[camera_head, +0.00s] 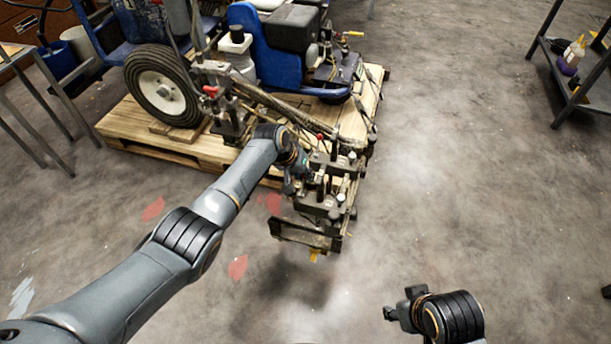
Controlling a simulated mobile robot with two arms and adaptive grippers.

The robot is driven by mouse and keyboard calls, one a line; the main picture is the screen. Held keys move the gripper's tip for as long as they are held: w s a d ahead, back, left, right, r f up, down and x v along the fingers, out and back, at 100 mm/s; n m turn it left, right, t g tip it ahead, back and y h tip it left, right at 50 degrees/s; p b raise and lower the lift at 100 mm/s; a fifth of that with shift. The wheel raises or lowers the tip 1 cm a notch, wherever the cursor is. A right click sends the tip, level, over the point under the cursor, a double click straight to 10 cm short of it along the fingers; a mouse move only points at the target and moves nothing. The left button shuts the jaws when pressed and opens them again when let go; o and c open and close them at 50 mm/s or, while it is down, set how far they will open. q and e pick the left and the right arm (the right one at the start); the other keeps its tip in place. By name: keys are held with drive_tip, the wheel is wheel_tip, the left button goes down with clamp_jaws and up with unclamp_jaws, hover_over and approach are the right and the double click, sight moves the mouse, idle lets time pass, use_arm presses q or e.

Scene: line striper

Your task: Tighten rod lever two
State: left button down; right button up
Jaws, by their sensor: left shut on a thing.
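The line striper (265,45) stands on a wooden pallet. Its rod and bracket assembly (322,205) sticks out past the pallet's front right, with several dark knobs and levers. My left arm reaches in from the left, and my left gripper (304,178) is at the upper left of this assembly, shut on a small lever there. The gripper's fingers and the lever are mostly hidden among dark parts, and I cannot tell which numbered lever it is. A red-tipped lever (320,137) shows just above. My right gripper (392,313) is low at the right, apart from the striper; its fingers are unclear.
The wooden pallet (150,143) carries the machine and its black wheel (162,86). A metal shelf (555,65) with bottles stands at the upper right. A metal-legged table (25,110) is at the left. The concrete floor to the right is clear.

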use_arm(q)
drive_tip(key=shift+w+a+r, duration=0.15)
drive_tip(key=c, duration=1.2)
unclamp_jaws()
drive_tip(key=shift+r, duration=0.1)
drive_tip(key=shift+s+a+r, duration=0.1)
drive_tip(key=shift+s+r, duration=0.1)
drive_tip(key=shift+r, duration=0.1)
drive_tip(key=v, duration=1.1)
drive_tip(key=shift+s+a+r, duration=0.1)
